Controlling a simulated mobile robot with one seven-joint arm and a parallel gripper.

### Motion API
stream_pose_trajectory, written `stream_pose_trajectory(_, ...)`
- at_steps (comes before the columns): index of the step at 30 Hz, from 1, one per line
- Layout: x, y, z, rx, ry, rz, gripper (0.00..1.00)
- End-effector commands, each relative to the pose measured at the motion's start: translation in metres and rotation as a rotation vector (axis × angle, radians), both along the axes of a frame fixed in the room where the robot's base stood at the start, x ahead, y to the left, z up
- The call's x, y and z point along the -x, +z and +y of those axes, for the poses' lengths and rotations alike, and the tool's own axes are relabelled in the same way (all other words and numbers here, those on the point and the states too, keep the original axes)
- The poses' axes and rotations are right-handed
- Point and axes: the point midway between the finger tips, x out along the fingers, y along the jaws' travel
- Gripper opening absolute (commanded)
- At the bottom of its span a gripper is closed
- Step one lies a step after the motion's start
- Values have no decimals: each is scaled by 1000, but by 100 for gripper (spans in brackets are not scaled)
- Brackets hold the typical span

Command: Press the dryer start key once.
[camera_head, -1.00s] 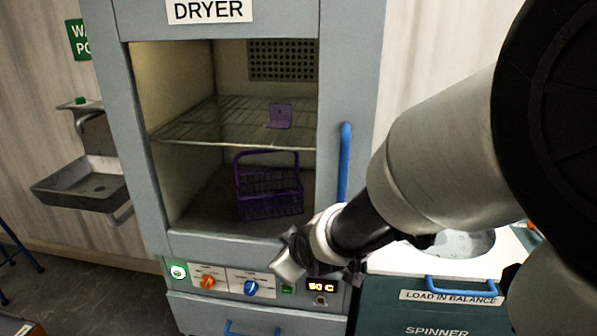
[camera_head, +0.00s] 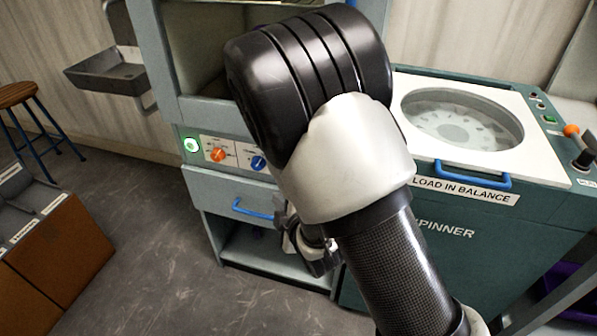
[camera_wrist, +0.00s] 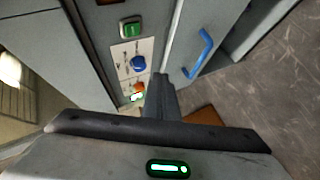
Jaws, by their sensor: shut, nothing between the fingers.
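The dryer's control panel (camera_head: 237,153) shows in the head view left of my arm, with a glowing round green-white light or button (camera_head: 191,145), an orange knob (camera_head: 218,155) and a blue knob (camera_head: 258,163). The panel's right end is hidden behind my arm. In the wrist view a green square key (camera_wrist: 131,29) sits beyond the blue knob (camera_wrist: 138,64). Neither green control has a readable label. My gripper (camera_wrist: 160,80) is shut and empty. In the wrist view its tips appear beside the panel, apart from the green square key. In the head view it is partly hidden low in front of the dryer.
A blue handle (camera_head: 250,209) is on the dryer front below the panel. The spinner (camera_head: 445,231) stands to the right with its own controls. A sink (camera_head: 108,70), stool (camera_head: 20,95) and brown cabinet (camera_head: 62,250) are at left. The floor between is clear.

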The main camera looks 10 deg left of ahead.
Motion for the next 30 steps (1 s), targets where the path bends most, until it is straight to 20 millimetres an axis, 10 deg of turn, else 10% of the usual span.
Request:
stream_pose_trajectory(11,-8,1,-1,-2,-3,1,0)
stream_pose_trajectory(30,-83,0,-7,-2,-3,2,0)
